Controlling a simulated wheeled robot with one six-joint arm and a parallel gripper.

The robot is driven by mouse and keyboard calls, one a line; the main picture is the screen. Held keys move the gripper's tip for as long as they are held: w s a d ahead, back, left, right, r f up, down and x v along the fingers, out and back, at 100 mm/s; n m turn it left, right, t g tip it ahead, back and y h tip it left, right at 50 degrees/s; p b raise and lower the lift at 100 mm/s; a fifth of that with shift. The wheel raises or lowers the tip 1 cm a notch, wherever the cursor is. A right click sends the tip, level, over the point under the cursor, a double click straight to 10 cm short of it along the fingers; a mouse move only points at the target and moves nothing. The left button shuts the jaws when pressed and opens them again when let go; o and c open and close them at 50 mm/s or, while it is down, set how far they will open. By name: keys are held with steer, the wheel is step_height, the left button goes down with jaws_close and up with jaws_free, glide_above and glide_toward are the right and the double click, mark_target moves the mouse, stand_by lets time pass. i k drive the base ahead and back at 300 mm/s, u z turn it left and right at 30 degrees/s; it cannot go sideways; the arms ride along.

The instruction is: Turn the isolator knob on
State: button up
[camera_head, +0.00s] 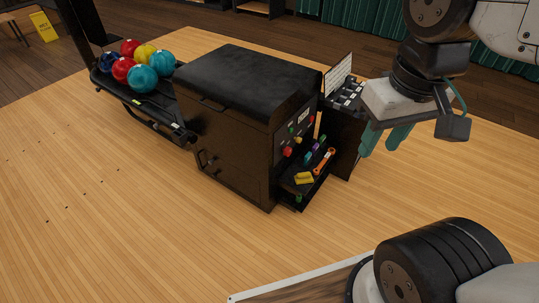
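A dark ball-return machine (228,125) stands on the wooden floor at the picture's centre. Its right side carries a control panel with small red and green controls and a pale label (303,116). A red knob-like control (287,151) sits low on this panel; I cannot tell for sure that it is the isolator knob, nor which way it is set. My gripper (380,152) hangs in the air at the upper right, to the right of the panel and apart from it. Its two teal fingers point down with a gap between them, and nothing shows between them.
A low shelf below the panel holds an orange wrench (324,159), a yellow item (304,178) and small coloured things. A dark cabinet (345,140) with a tilted white board (339,76) stands behind. A rack at left holds several bowling balls (140,77). Floor in front is clear.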

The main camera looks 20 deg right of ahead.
mark_target(287, 150)
steer(key=u, duration=0.5)
steer(key=i, duration=1.05)
steer(key=z, duration=0.5)
